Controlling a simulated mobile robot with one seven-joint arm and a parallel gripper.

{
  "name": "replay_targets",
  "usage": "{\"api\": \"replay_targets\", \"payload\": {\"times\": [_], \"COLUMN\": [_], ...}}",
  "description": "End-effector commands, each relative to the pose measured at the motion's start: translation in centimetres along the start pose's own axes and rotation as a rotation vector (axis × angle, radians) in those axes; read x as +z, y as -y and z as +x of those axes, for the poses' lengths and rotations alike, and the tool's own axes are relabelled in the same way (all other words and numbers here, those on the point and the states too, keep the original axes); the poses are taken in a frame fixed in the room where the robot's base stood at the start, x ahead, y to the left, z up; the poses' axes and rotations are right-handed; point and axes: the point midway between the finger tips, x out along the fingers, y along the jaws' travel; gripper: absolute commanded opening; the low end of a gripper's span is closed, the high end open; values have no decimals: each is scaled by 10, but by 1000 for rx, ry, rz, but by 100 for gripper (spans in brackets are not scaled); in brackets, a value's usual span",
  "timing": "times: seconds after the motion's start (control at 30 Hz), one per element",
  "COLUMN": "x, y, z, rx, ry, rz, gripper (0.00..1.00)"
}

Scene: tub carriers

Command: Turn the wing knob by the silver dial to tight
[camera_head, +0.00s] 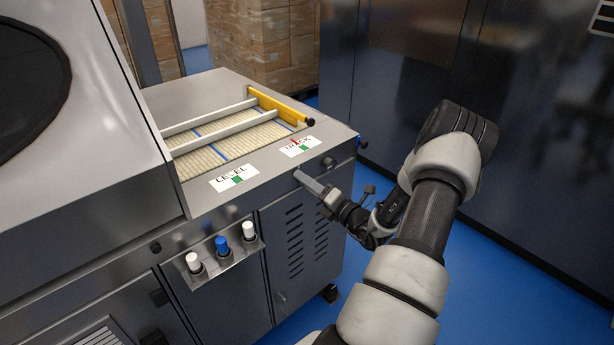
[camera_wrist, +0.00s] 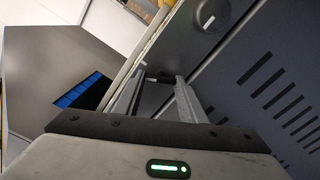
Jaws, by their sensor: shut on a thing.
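My gripper (camera_head: 299,175) reaches the front face of the grey machine, just under its top edge. In the wrist view its two fingers (camera_wrist: 160,77) are shut on a small dark piece, which I take for the wing knob (camera_wrist: 160,76). The fingers hide most of it, so its angle cannot be told. A round silver dial (camera_wrist: 206,17) sits on the same face beside the fingertips. In the head view a round dark-rimmed fitting (camera_head: 328,163), likely that dial, is right of my gripper. No "tight" mark is readable.
White cards reading LEVEL (camera_head: 234,178) and seemingly TRACK (camera_head: 299,147) lie on the machine top. A yellow bar (camera_head: 277,103) crosses the belt. Blue floor is free at right.

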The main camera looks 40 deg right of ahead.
Motion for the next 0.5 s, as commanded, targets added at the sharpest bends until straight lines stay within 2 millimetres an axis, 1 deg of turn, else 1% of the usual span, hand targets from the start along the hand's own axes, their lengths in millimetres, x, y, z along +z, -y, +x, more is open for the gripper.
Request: {"api": "replay_targets", "payload": {"times": [0.03,0.2,0.5], "x": [1,0,-1], "y": [-3,-3,-2], "z": [-1,-1,-1], "rx": [-3,-2,-2], "ry": [-1,-2,-2], "rz": [48,198,402], "gripper": [15,15,15]}}
